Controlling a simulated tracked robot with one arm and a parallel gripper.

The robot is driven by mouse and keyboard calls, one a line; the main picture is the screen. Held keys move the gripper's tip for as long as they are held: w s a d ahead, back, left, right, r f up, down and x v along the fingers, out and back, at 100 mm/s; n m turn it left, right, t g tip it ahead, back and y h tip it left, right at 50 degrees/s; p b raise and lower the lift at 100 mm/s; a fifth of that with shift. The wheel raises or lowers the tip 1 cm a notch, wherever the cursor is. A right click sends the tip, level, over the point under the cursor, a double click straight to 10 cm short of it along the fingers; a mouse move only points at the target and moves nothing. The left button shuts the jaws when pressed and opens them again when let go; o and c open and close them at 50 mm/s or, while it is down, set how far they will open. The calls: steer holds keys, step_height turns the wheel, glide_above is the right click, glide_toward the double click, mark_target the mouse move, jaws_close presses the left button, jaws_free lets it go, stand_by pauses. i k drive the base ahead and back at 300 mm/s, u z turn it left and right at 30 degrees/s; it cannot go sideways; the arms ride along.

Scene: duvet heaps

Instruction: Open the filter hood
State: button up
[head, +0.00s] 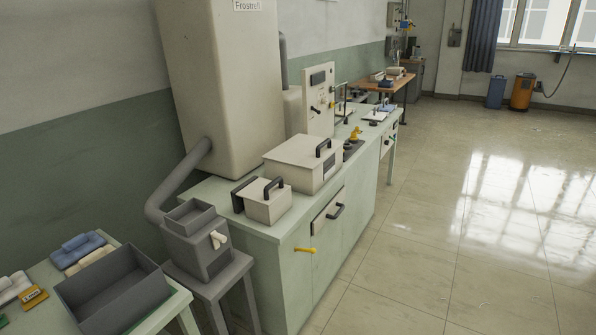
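No label marks a filter hood, so I cannot tell which part it is. Two beige box-shaped covers with dark handles sit on the long pale green cabinet (290,262). The larger cover (290,155) has a dark handle on top and appears shut. The smaller cover (268,207) sits in front of it, also with a dark handle, and appears shut. My gripper is not in view.
A grey pipe (170,188) runs from the housing to a grey box (197,247) on a stool. A grey open tray (115,290) stands on the table at bottom left. A control panel (319,98) stands behind. The glossy floor (440,220) at right is clear.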

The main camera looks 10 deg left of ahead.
mark_target(266, 201)
steer(key=i, duration=2.9)
steer(key=u, duration=0.1)
